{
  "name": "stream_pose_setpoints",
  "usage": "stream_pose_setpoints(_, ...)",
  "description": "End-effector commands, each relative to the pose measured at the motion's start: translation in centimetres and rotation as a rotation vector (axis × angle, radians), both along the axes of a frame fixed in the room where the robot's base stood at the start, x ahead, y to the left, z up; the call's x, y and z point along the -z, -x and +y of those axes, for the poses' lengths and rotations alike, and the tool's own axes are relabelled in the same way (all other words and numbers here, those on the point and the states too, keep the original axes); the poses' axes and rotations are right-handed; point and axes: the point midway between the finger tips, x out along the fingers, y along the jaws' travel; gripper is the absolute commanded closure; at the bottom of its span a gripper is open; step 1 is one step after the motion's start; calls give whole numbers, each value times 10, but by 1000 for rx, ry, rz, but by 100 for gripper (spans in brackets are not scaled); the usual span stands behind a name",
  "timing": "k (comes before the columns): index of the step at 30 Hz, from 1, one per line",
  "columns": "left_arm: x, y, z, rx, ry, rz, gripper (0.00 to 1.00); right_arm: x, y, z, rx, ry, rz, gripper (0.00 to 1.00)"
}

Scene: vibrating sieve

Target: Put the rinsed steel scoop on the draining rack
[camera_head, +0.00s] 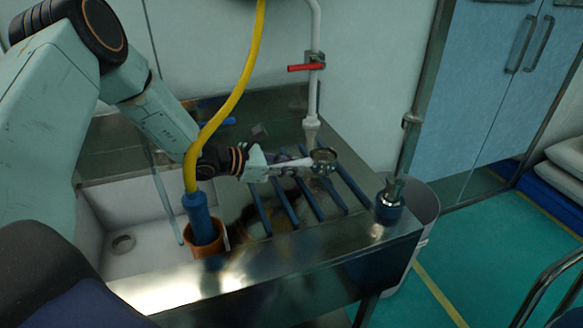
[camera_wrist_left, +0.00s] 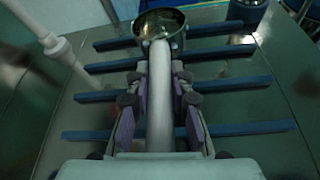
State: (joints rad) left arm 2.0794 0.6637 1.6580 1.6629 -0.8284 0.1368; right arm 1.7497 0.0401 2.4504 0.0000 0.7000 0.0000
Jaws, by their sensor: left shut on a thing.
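My left gripper (camera_head: 262,164) is shut on the handle of the steel scoop (camera_head: 322,158). The scoop points away from the gripper to the right, over the draining rack. In the left wrist view the scoop's round bowl (camera_wrist_left: 160,24) is at the top, and its pale handle runs down between the purple-padded fingers of the gripper (camera_wrist_left: 158,100). The draining rack (camera_head: 301,199) is a row of blue bars on the steel counter; the bars also show in the left wrist view (camera_wrist_left: 240,80). Whether the scoop touches the bars I cannot tell. My right gripper is not in view.
A white sink basin (camera_head: 130,215) lies left of the rack. A yellow hose (camera_head: 232,95) hangs down to a blue nozzle in an orange holder (camera_head: 207,243). A white pipe with a red valve handle (camera_head: 305,67) stands behind. A blue-and-steel fitting (camera_head: 390,203) sits at the counter's right corner.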

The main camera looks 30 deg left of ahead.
Motion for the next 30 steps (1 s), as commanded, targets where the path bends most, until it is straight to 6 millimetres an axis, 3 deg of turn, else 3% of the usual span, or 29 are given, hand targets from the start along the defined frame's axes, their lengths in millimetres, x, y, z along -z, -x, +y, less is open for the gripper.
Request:
stream_pose_setpoints(8, 2, -2, 1, 1, -1, -2, 100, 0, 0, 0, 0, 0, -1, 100)
stream_pose_setpoints(9, 2, -2, 1, 1, -1, -1, 76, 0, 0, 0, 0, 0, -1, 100)
stream_pose_setpoints(16, 2, -1, 1, 1, -1, -1, 57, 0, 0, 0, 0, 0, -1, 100)
stream_pose_setpoints(30, -4, 7, 9, -4, 2, -2, 56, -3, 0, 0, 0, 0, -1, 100)
